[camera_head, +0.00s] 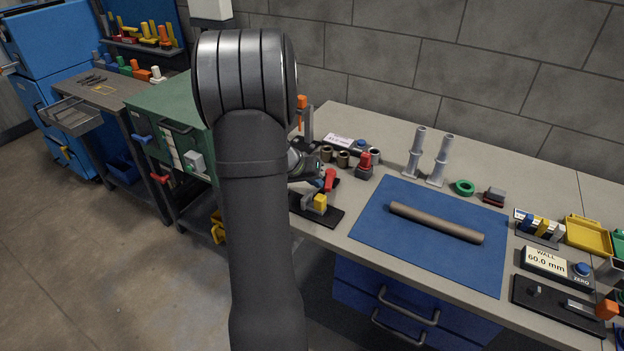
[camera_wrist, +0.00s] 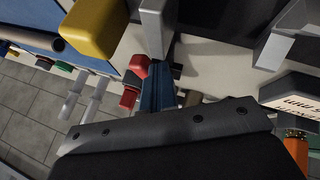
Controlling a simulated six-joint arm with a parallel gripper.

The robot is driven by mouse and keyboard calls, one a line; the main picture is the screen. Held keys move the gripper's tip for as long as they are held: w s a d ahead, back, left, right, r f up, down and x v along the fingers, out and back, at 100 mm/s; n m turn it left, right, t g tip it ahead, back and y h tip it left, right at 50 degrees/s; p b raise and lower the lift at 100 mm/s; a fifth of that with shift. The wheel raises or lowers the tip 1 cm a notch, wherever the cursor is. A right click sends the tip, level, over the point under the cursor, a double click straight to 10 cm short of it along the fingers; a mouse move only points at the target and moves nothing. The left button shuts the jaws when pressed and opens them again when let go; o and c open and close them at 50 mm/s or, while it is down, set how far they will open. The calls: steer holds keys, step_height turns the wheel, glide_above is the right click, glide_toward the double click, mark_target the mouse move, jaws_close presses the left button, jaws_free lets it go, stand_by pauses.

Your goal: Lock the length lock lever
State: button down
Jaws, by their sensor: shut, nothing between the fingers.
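A small red lever (camera_head: 330,180), which looks like the length lock lever, stands on a dark fixture with a yellow block (camera_head: 320,203) at the bench's left front. In the wrist view a red part (camera_wrist: 138,65), probably this lever, is close beside the blue fingers, and the yellow block (camera_wrist: 95,28) is at upper left. My gripper (camera_head: 318,183) is shut and empty, its fingertips right next to the lever. Its blue fingers (camera_wrist: 158,88) also show in the wrist view. I cannot tell whether they touch the lever. My arm hides part of the fixture.
A length display (camera_head: 338,140), an orange-topped post (camera_head: 301,102) and a red clamp (camera_head: 364,162) stand behind the fixture. A brown tube (camera_head: 436,222) lies on the blue mat (camera_head: 385,245) to the right. A wall gauge (camera_head: 545,262) is farther right. A green cabinet (camera_head: 160,110) is left.

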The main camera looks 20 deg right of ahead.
steer(key=n+t, duration=0.1)
steer(key=s+d+n, duration=0.1)
steer(key=n, duration=0.1)
steer(key=shift+s+d+t+y, duration=0.25)
steer(key=shift+t+y, duration=0.15)
steer(key=shift+s+d+n+t+y, duration=0.4)
steer(key=shift+d+n+t, duration=0.15)
steer(key=shift+n, duration=0.45)
steer(key=shift+s+d, duration=0.2)
steer(key=shift+d, duration=0.55)
steer(key=shift+s+d, duration=0.1)
steer(key=shift+d, duration=0.1)
steer(key=shift+r, duration=0.1)
steer(key=v, duration=1.7)
steer(key=shift+a, duration=0.3)
glide_toward(329, 186)
steer(key=d+f, duration=0.1)
steer(key=w+d+f, duration=0.1)
steer(key=d+f, duration=0.1)
steer(key=shift+w+d+f, duration=0.2)
steer(key=shift+d+f, duration=0.1)
